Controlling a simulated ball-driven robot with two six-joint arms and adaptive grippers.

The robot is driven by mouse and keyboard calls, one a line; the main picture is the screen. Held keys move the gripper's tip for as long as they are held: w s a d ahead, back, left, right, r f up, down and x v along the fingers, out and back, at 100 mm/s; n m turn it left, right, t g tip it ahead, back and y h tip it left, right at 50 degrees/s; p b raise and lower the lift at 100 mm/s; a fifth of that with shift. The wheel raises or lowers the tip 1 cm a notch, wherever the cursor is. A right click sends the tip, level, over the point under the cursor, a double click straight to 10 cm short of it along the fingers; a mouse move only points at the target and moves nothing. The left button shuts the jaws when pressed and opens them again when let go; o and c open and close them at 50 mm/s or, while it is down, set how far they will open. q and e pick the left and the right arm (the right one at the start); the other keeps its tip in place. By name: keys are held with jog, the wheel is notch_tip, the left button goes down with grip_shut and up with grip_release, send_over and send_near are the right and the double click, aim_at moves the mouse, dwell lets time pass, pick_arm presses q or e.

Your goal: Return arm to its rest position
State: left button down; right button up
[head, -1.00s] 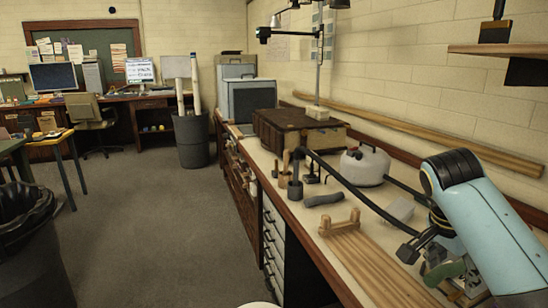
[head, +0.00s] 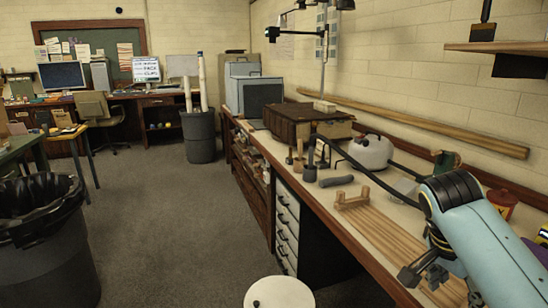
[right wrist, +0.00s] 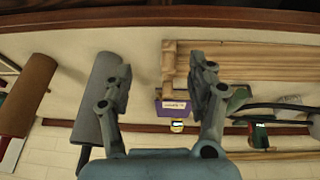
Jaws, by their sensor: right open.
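My right arm (head: 480,235) is light blue with black joints and reaches in from the right edge of the head view, over the workbench (head: 325,205). Its dark right gripper (head: 415,274) is low above the bench, near the slatted wooden rack (head: 385,232). In the right wrist view the right gripper (right wrist: 160,82) has its two fingers wide apart with nothing held between them. A purple box (right wrist: 172,108) shows beyond the gap between the fingers. My left gripper is not in view.
On the bench stand a white jug (head: 371,152), a brown wooden case (head: 300,125) and a red can (head: 502,203). A shelf (head: 500,48) juts from the wall above. A black bin (head: 45,245) and a white round top (head: 279,293) stand beside open floor.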

pick_arm(q)
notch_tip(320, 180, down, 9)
jog(key=b, duration=0.9)
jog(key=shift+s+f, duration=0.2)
pick_arm(e)
jog(key=s+a+f+n+y, duration=0.1)
jog(key=s+f+n, duration=0.6)
jog(key=s+f, duration=1.4)
jog(key=s+a+f+n+y, duration=0.2)
jog(key=s+f+n, duration=0.5)
jog(key=s+f, duration=1.5)
notch_tip(320, 180, down, 6)
jog(key=shift+s+a+f+n+y, duration=0.2)
jog(key=shift+a+n+y, duration=0.15)
jog(key=shift+a, duration=0.25)
